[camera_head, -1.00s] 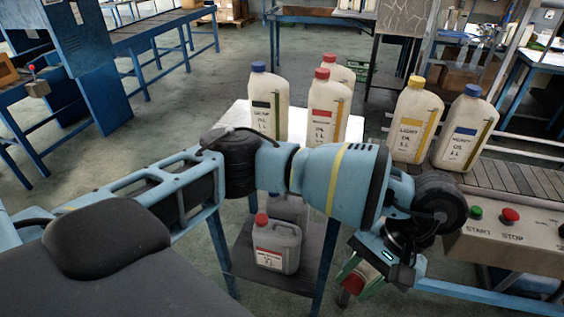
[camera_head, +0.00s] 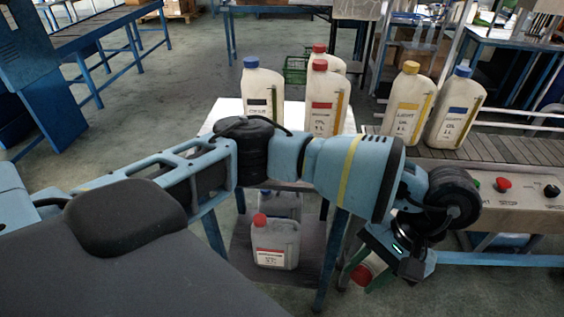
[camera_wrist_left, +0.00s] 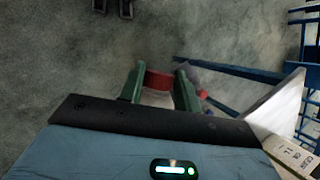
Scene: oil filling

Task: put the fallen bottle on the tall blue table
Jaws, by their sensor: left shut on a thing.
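My left gripper (camera_head: 372,272) hangs low in front of the conveyor, right of the blue-legged table. Its green fingers (camera_wrist_left: 159,88) are shut on a white bottle with a red cap. That bottle (camera_head: 374,264) is mostly hidden by the gripper in the head view, tilted with its cap low; the left wrist view shows its red cap (camera_wrist_left: 158,80) between the fingers. The tall blue table (camera_head: 229,112) has a white top bearing a blue-capped bottle (camera_head: 262,92) and two red-capped bottles (camera_head: 326,104). My right gripper is not in view.
A grey canister (camera_head: 275,244) with a red cap stands on the table's lower shelf. A yellow-capped bottle (camera_head: 408,106) and a blue-capped one (camera_head: 455,115) stand on the conveyor (camera_head: 510,152). A control box (camera_head: 520,195) is at right. The table top's left front corner looks bare.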

